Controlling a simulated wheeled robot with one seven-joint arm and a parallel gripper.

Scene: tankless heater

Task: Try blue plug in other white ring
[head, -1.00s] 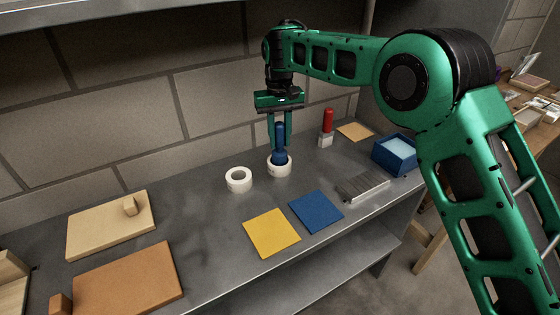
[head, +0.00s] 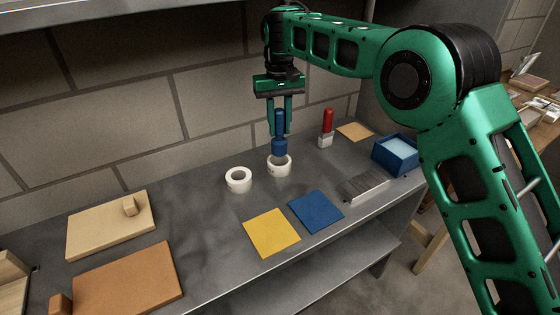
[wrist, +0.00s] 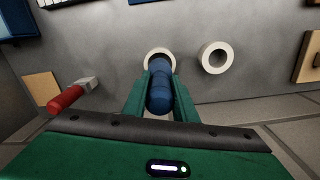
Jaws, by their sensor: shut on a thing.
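My gripper (head: 280,132) is shut on the upright blue plug (head: 279,146), with a finger on each side of its handle. The plug is directly over the right white ring (head: 280,168). Its lower end is at the ring's opening, and I cannot tell whether the tip is still inside. The other white ring (head: 238,180) lies to the left on the counter, with its hole empty. In the wrist view the plug (wrist: 159,92) covers part of the ring under it (wrist: 153,56), and the empty ring (wrist: 214,57) is to its right.
A red-handled plug (head: 327,122) stands in a light block to the right. A blue box (head: 396,154) is farther right. Yellow (head: 271,233) and blue (head: 316,212) squares lie flat in front. The counter between the rings is clear; a block wall stands behind.

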